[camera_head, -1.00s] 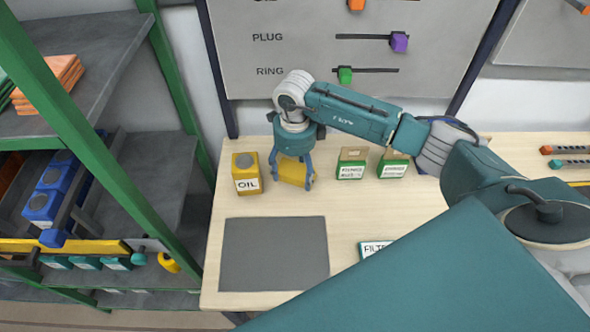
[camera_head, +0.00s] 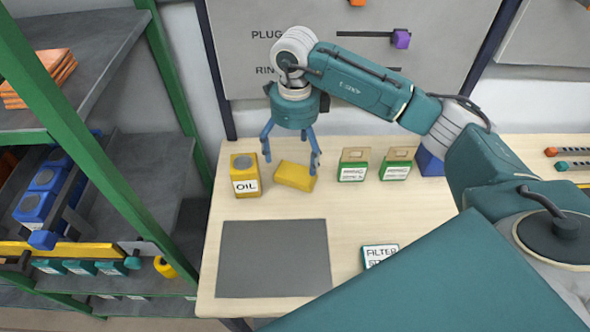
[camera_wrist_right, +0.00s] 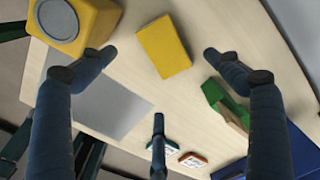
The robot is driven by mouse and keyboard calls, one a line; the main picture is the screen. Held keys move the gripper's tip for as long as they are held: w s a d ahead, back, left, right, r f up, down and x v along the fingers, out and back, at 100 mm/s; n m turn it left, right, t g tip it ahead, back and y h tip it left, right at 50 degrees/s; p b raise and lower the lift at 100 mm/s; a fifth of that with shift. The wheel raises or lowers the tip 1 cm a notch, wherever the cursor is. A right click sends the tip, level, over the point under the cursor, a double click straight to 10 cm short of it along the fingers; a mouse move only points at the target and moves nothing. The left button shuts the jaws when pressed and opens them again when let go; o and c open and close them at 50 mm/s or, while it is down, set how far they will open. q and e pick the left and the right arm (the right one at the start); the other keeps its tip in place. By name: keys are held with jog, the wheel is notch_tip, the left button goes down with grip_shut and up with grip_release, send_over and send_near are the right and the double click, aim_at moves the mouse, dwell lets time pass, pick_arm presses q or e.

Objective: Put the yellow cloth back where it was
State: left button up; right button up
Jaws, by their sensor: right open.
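The yellow cloth (camera_head: 295,177) is a small folded block lying on the wooden table, just right of the yellow oil can. It also shows in the right wrist view (camera_wrist_right: 163,47), between and beyond my open fingers. My right gripper (camera_head: 291,158) is open and empty, raised above the cloth and apart from it. In the right wrist view its fingers (camera_wrist_right: 160,95) are spread wide with nothing between them. My left gripper is not in view.
The oil can (camera_head: 244,174) stands close left of the cloth. A grey mat (camera_head: 273,258) lies in front. Two green-and-white packets (camera_head: 353,165) stand to the right, with a blue box (camera_head: 430,163) beyond. A filter box (camera_head: 379,255) lies right of the mat. A green-framed shelf (camera_head: 160,80) stands left.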

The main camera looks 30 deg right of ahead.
jog(key=shift+r+b, duration=0.4)
jog(key=shift+r, duration=1.6)
